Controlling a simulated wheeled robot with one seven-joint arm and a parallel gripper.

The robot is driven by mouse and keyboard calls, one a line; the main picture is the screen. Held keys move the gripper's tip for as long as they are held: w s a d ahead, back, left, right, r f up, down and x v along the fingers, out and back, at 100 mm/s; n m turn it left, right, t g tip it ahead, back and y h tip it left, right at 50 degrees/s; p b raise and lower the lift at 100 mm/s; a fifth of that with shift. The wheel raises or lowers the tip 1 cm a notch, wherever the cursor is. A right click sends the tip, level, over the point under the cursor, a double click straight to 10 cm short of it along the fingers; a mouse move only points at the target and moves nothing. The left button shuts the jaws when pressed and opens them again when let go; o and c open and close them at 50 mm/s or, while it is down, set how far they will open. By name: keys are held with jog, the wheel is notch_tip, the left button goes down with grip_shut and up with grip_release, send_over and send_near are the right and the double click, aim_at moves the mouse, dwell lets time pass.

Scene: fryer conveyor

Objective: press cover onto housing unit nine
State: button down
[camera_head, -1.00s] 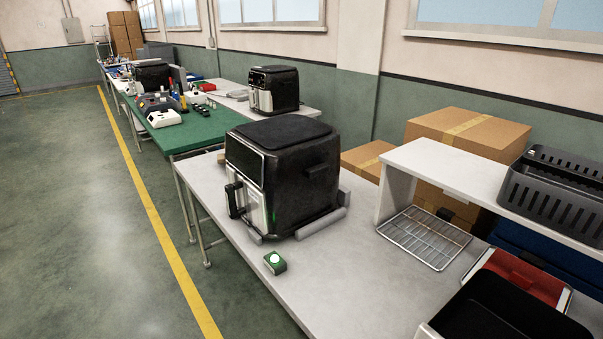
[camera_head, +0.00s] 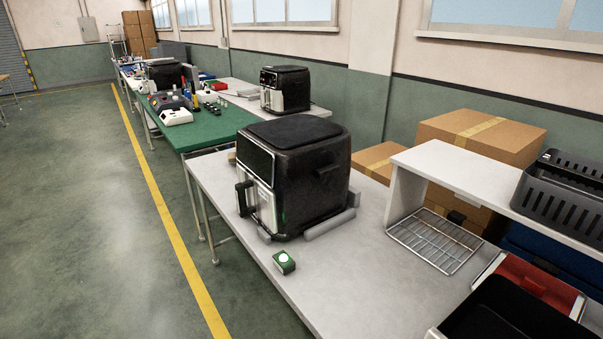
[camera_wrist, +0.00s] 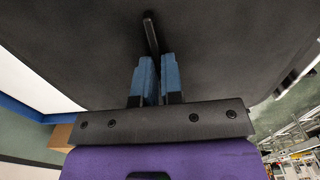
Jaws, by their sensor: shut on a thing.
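In the wrist view my gripper (camera_wrist: 159,80) has its two blue fingers close together at a thin black bar (camera_wrist: 151,36). The bar stands against a broad dark grey surface (camera_wrist: 225,50) that fills the upper picture. I cannot tell whether this surface is the cover. My gripper is not in the head view. There, a black and silver fryer housing (camera_head: 293,182) stands upright on the near white table, with its dark top in place. Two similar units stand farther back, one on a white table (camera_head: 285,90) and one beyond (camera_head: 165,76). No unit number is readable.
A green and white button box (camera_head: 284,262) sits at the table's front edge. Grey rails border the near fryer's base. At right are a wire rack (camera_head: 435,240), a white shelf (camera_head: 455,180), a black basket (camera_head: 565,195) and a red tray (camera_head: 530,285). Bare tabletop (camera_head: 370,270) lies between.

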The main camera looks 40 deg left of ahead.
jog(key=shift+r, duration=0.15)
dwell(0.3)
jog(key=shift+r, duration=2.4)
